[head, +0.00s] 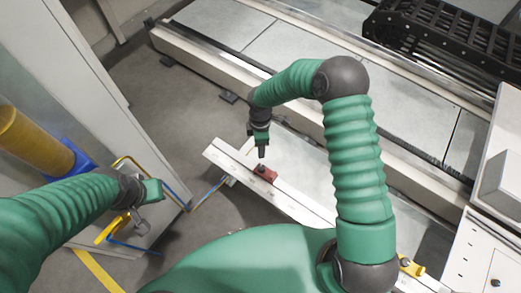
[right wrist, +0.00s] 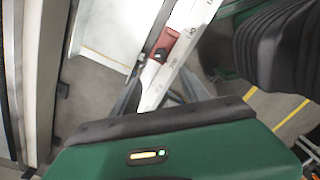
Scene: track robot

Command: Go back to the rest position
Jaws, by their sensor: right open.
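My right gripper (head: 262,151) points down above the white rail, a little behind a red block (head: 264,173). In the right wrist view its two grey fingers stand apart with the white rail showing between them. Nothing shows held between them. The red block (right wrist: 164,45) sits on the rail beyond the fingertips, apart from them. My left gripper (head: 139,222) hangs at the lower left, near a yellow and blue bent tube frame. It is small and partly hidden by its own wrist, so its jaws are unclear.
The white rail (head: 305,208) runs diagonally below my right arm. A light grey track bed (head: 225,68) lies behind, with a black cable chain (head: 432,38) at top right. A grey cabinet (head: 70,75) and a yellow cylinder (head: 35,140) stand left. Grey floor (head: 195,125) is open between.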

